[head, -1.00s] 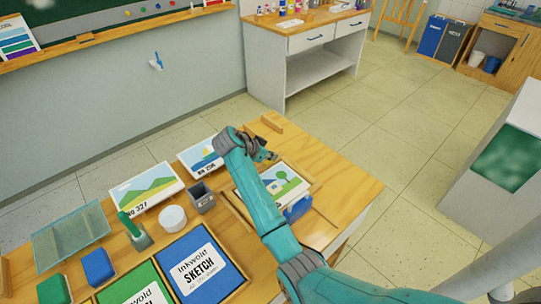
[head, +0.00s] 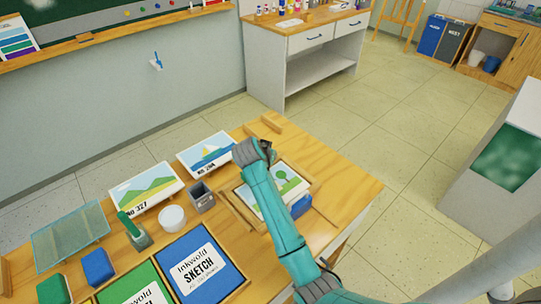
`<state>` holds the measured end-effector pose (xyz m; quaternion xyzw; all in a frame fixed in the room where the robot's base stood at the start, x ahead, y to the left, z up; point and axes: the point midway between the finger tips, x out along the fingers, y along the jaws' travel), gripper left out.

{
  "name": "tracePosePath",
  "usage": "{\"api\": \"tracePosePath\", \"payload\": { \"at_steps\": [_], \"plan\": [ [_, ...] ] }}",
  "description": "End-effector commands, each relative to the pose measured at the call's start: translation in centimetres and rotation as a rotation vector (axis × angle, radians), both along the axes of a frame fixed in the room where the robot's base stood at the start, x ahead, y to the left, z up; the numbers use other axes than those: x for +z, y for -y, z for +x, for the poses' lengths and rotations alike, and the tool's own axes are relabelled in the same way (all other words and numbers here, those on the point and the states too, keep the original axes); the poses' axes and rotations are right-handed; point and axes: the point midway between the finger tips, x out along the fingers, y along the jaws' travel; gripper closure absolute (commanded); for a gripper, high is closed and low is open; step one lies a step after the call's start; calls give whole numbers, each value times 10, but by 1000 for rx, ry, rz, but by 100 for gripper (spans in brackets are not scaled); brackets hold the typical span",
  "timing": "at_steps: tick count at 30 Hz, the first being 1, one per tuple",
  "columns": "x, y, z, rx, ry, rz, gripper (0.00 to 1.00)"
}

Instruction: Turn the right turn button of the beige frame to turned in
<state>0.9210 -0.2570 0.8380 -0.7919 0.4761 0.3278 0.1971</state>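The beige frame (head: 309,183) lies on the wooden table, around a picture (head: 288,180) with green trees. I cannot tell whether the gripper touches anything.
A blue block (head: 301,207) sits at the frame's near right. The table's right corner is bare.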

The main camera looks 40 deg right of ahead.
Motion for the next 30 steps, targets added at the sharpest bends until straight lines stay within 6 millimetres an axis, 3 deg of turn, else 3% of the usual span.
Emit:
{"api": "tracePosePath", "payload": {
  "at_steps": [30],
  "plan": [
    [1,9,-5,923,2,0,100]
  ]
}}
